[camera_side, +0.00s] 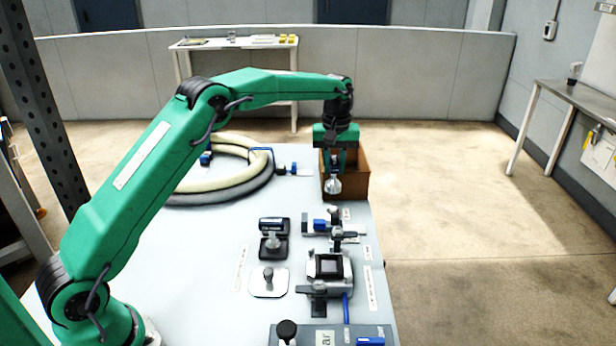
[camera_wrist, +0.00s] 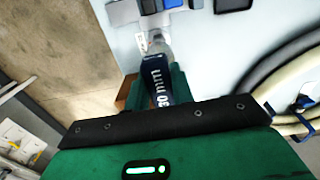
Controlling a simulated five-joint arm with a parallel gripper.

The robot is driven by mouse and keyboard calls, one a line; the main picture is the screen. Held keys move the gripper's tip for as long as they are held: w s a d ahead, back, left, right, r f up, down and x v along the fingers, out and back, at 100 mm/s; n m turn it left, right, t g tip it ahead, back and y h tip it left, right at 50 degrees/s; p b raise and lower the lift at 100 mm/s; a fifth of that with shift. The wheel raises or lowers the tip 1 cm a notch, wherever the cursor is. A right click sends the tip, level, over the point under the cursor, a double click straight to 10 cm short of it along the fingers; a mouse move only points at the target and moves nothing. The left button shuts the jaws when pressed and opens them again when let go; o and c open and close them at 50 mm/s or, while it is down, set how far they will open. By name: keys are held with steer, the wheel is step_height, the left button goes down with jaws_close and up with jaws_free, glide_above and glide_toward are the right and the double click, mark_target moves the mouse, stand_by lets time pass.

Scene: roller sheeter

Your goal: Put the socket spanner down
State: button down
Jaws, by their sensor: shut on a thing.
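My gripper (camera_side: 334,165) is shut on the socket spanner, above the far right part of the table. The spanner's metal end (camera_side: 333,186) points down below the fingers. In the wrist view the spanner (camera_wrist: 155,85) shows a dark blue handle marked "30 mm" between green fingers, with a silvery end beyond it. A brown open box (camera_side: 357,185) stands at the table's far right corner, right by the gripper. In the side view the spanner overlaps the box's near side; I cannot tell whether they touch.
A black holder (camera_side: 273,226), a white plate with a knob (camera_side: 269,283) and a clamp fixture (camera_side: 330,268) stand nearer on the table. Coiled hoses (camera_side: 245,187) lie at the far left. The pale tabletop (camera_side: 195,260) left of the holder is clear.

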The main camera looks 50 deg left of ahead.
steer(key=shift+s+a+r, duration=0.25)
steer(key=shift+s+a, duration=0.1)
steer(key=shift+s, duration=0.1)
steer(key=s+a+r, duration=0.1)
steer(key=s+a, duration=0.2)
steer(key=s, duration=0.4)
steer(key=s+a+r, duration=0.1)
steer(key=s+a, duration=0.2)
steer(key=s, duration=0.4)
steer(key=shift+d+f, duration=0.15)
steer(key=shift+f, duration=2.4)
steer(key=shift+d+f, duration=0.1)
steer(key=shift+f, duration=2.45)
steer(key=shift+f, duration=0.15)
steer(key=c, duration=1.2)
jaws_free()
